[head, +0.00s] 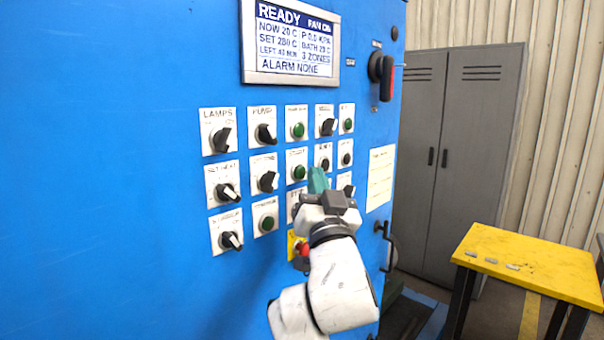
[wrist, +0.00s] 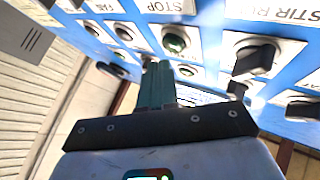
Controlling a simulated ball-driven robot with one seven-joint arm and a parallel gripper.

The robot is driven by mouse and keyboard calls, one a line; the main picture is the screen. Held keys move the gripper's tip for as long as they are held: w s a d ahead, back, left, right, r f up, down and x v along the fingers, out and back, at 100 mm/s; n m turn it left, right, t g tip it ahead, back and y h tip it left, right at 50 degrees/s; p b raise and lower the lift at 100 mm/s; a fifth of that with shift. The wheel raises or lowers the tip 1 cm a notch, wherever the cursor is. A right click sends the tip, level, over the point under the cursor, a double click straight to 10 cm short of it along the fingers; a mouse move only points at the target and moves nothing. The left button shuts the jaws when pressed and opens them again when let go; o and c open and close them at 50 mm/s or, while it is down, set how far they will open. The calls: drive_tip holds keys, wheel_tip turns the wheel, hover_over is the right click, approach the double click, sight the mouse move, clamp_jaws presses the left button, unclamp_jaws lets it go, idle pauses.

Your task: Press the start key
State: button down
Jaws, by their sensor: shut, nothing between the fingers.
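The blue control panel (head: 120,150) carries rows of labelled knobs and buttons. Green round buttons show at top centre (head: 298,130), middle centre (head: 299,172), top right (head: 348,125) and lower left (head: 267,223). In the wrist view, the fingertips (wrist: 157,68) are near a dark green button (wrist: 175,43) beside a STOP label; contact cannot be told.
The display (head: 292,42) reads READY, ALARM NONE. A red emergency button (head: 304,249) sits on a yellow plate behind my wrist. A red-handled switch (head: 384,72) is upper right. A grey locker (head: 455,160) and yellow table (head: 530,262) stand to the right.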

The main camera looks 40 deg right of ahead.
drive_tip(key=shift+w, duration=0.15)
idle(0.7)
drive_tip(key=shift+w+b, duration=0.25)
drive_tip(key=shift+b, duration=0.15)
drive_tip(key=shift+w+b, duration=0.3)
drive_tip(key=shift+w, duration=0.1)
idle(0.4)
drive_tip(key=shift+s, duration=0.85)
drive_tip(key=shift+s, duration=0.1)
drive_tip(key=s+p, duration=0.1)
drive_tip(key=s, duration=0.3)
drive_tip(key=shift+s+p, duration=0.35)
drive_tip(key=shift+s, duration=0.05)
idle(0.9)
